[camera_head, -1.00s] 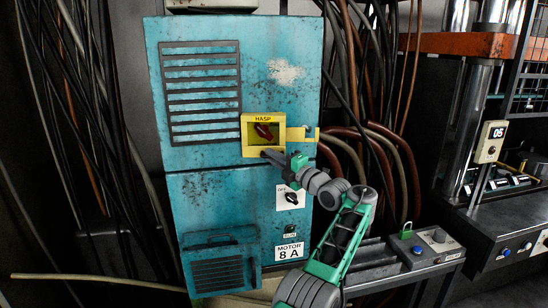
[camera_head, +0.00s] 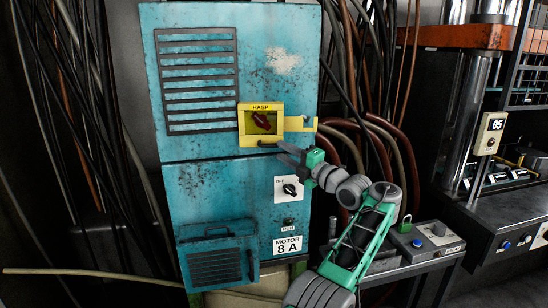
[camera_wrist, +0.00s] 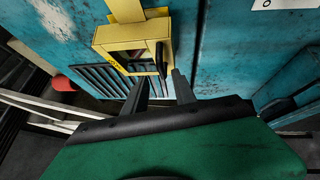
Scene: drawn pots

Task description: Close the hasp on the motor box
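The yellow hasp (camera_head: 242,128), labelled HASP, is a square frame on the upper door of the blue motor box (camera_head: 200,185). A dark red switch knob (camera_head: 262,120) shows inside its opening. A yellow arm (camera_head: 300,124) sticks out to the right of the frame. The hasp also shows in the wrist view (camera_wrist: 105,36), with a dark handle (camera_wrist: 160,58) at its side. My gripper (camera_head: 281,153) is open and empty, just below the frame's lower right corner. In the wrist view my gripper's fingers (camera_wrist: 160,85) stand apart close to the hasp; contact cannot be told.
Hoses (camera_head: 375,135) hang to the right. A counter (camera_head: 490,133) reads 05.

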